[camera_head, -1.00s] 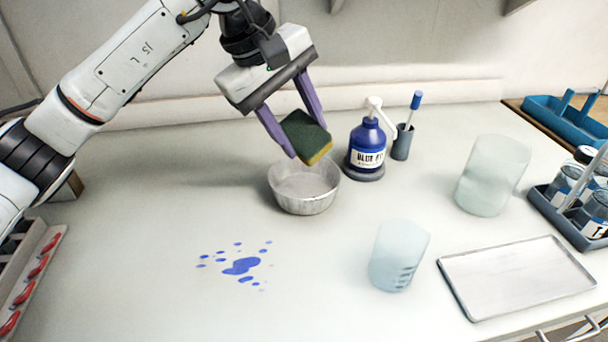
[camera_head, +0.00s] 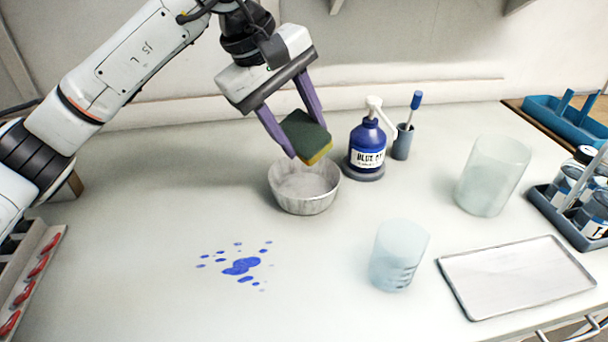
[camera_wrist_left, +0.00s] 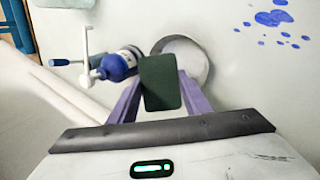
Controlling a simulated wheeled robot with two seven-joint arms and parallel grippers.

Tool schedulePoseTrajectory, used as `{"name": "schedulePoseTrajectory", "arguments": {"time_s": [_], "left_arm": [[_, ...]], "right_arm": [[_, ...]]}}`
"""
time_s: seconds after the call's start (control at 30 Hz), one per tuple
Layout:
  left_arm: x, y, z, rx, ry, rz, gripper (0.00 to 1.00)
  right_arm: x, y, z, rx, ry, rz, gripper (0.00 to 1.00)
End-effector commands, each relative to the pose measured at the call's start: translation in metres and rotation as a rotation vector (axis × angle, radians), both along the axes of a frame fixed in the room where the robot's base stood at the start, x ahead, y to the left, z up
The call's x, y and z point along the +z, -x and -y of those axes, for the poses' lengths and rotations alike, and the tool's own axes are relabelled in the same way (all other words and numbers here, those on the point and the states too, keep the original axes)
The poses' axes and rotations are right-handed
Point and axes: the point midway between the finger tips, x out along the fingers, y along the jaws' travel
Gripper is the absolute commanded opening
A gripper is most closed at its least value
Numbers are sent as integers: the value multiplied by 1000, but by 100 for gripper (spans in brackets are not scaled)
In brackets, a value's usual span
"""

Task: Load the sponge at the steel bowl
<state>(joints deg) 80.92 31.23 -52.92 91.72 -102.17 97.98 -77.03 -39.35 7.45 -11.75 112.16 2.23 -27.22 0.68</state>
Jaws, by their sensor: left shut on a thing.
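My left gripper (camera_head: 298,130) is shut on the sponge (camera_head: 307,136), which is dark green on top and yellow below. The sponge is tilted and held above the back rim of the steel bowl (camera_head: 300,196). The sponge (camera_wrist_left: 160,82) also shows between the purple fingers in the left wrist view, covering part of the steel bowl (camera_wrist_left: 194,60). The bowl stands upright on the bench, with a pale grey inside. My right gripper is in neither view.
A blue pump bottle (camera_head: 366,146) stands close behind and right of the bowl. Blue spots (camera_head: 241,265) mark the bench in front. Two frosted beakers (camera_head: 490,178) (camera_head: 398,258) and a flat tray (camera_head: 515,278) are at right.

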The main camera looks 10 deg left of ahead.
Motion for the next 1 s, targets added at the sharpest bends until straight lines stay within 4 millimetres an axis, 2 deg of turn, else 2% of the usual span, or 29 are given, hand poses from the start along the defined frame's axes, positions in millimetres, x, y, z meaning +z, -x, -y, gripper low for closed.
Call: {"name": "schedulePoseTrajectory", "arguments": {"time_s": [0.27,0.63,1.0], "left_arm": [[5,0,0,0,1,1,26],[40,0,0,1,0,0,26],[40,0,0,1,0,0,26]], "right_arm": [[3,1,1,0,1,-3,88],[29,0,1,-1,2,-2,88],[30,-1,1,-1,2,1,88]]}}
